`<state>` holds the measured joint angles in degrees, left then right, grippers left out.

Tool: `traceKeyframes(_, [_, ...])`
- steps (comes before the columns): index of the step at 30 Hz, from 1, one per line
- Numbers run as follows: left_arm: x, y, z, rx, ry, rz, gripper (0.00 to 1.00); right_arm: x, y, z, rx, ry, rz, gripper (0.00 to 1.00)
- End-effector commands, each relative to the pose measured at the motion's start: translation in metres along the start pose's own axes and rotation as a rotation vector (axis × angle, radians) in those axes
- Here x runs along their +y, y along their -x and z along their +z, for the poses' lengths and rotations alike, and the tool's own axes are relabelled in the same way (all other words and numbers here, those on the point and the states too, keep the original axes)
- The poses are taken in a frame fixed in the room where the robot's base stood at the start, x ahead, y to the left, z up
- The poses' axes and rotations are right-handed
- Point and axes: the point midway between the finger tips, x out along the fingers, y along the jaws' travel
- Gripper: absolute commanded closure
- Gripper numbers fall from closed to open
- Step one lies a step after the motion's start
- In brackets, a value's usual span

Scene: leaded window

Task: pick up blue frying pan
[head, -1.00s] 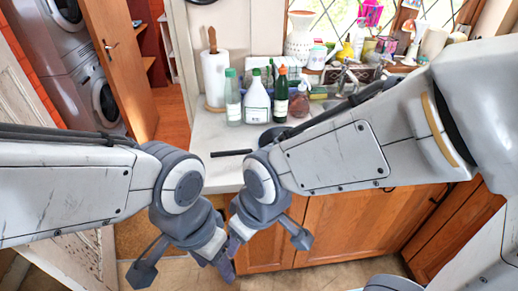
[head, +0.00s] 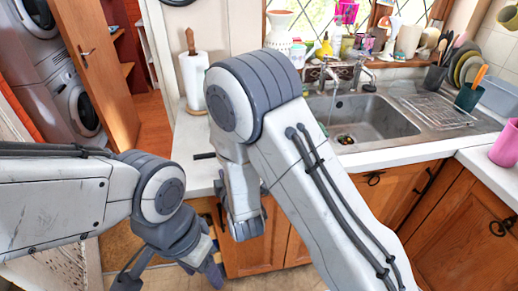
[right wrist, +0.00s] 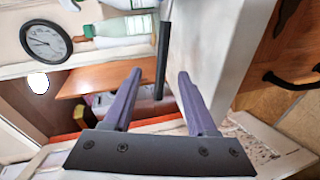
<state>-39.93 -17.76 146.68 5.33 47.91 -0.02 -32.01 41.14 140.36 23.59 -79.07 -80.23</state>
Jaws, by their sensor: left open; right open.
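The pan's black handle (head: 204,156) shows as a short end on the white counter in the head view. My right arm hides the rest of the pan. In the right wrist view the long dark handle (right wrist: 162,60) runs between the two purple fingertips of my right gripper (right wrist: 160,73). The gripper is open and not closed on it; I cannot tell how far beyond the fingertips the handle lies. The blue pan body is not visible. My left gripper (head: 170,272) is open and empty, low in front of the cabinets, apart from the pan.
A paper towel roll (head: 194,80) stands at the counter's left end. The sink (head: 365,118) lies to the right, with a wire rack (head: 438,108) and a pink cup (head: 505,145) beyond. Bottles (right wrist: 130,25) lie near the handle in the right wrist view.

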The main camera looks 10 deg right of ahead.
Motion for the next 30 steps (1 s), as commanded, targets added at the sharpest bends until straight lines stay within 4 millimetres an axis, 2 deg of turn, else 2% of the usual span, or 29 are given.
traceKeyframes(3, [0.000, 0.006, 0.000, 0.000, 0.000, 0.000, 0.42, 0.002, -0.019, 0.000, -0.002, -0.003, 0.000, 0.42])
traceKeyframes(11, [0.001, 0.012, -0.001, 0.000, 0.000, 0.000, 0.42, 0.001, -0.041, -0.002, 0.001, -0.002, -0.002, 0.42])
traceKeyframes(19, [0.002, 0.025, -0.001, 0.000, 0.000, 0.000, 0.42, -0.002, -0.078, -0.004, 0.001, -0.004, -0.002, 0.42])
traceKeyframes(23, [0.002, 0.026, -0.001, 0.000, 0.000, 0.000, 0.42, -0.004, -0.086, -0.004, 0.001, -0.003, -0.003, 0.42])
traceKeyframes(29, [0.002, 0.025, -0.001, 0.000, 0.000, 0.000, 0.42, -0.004, -0.086, -0.004, 0.001, -0.003, -0.003, 0.42])
traceKeyframes(30, [0.002, 0.025, -0.001, 0.000, 0.000, 0.000, 0.42, -0.004, -0.086, -0.004, 0.001, -0.003, -0.003, 0.58])
